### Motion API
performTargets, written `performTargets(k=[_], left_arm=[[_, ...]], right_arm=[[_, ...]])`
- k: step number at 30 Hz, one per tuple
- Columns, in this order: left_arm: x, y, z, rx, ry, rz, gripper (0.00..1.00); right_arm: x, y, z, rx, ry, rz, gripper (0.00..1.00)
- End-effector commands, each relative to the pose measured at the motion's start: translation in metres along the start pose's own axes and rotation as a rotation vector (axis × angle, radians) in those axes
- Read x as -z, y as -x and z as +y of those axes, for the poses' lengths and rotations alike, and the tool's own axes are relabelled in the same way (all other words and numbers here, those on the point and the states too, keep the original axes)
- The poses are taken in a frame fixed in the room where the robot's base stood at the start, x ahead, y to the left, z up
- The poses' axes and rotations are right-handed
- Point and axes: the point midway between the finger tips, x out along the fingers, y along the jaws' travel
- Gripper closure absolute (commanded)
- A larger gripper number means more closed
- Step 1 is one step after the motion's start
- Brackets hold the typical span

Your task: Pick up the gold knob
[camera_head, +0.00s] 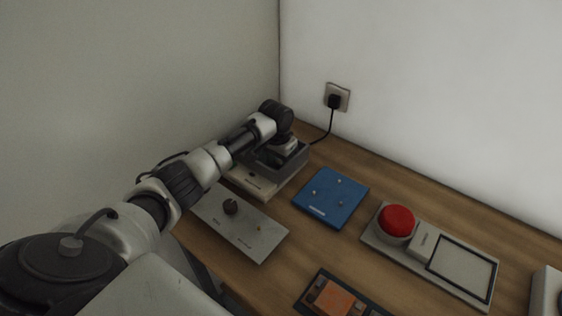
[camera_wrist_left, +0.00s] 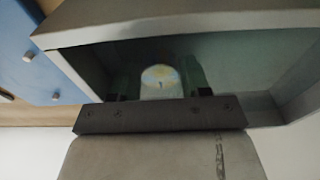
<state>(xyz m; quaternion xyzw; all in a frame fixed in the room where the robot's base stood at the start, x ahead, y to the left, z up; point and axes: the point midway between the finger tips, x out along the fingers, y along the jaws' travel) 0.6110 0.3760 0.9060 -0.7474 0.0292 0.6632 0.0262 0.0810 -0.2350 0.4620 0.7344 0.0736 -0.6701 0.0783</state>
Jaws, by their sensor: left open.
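My left arm reaches over a grey box-like unit (camera_head: 292,171) at the back left of the table, and my left gripper (camera_head: 272,158) is down at its top. In the left wrist view, my left gripper (camera_wrist_left: 164,86) has its two dark green-tinted fingers spread apart inside the unit's dark recess. A round, pale yellow-gold thing (camera_wrist_left: 160,76), which looks like the gold knob, shows between the fingers, with a gap on each side. I cannot tell how deep the fingers are around it. The knob is hidden in the head view. My right gripper is not in view.
The recess walls (camera_wrist_left: 290,75) stand close around the fingers. A blue panel (camera_head: 331,197) with small pegs lies right of the unit. A cable (camera_head: 329,127) runs to the wall socket.

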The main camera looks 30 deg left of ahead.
Motion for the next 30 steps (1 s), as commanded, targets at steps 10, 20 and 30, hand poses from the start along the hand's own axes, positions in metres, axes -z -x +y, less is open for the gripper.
performTargets(k=[10,20,30], left_arm=[[0.000,-0.002,0.000,0.000,0.000,0.002,0.68],[0.001,0.000,0.000,0.000,0.000,0.002,0.82],[0.008,0.054,0.000,0.000,-0.001,0.007,0.82]], right_arm=[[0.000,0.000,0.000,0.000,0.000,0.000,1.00],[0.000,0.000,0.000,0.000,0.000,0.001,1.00],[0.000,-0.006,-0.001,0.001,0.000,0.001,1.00]])
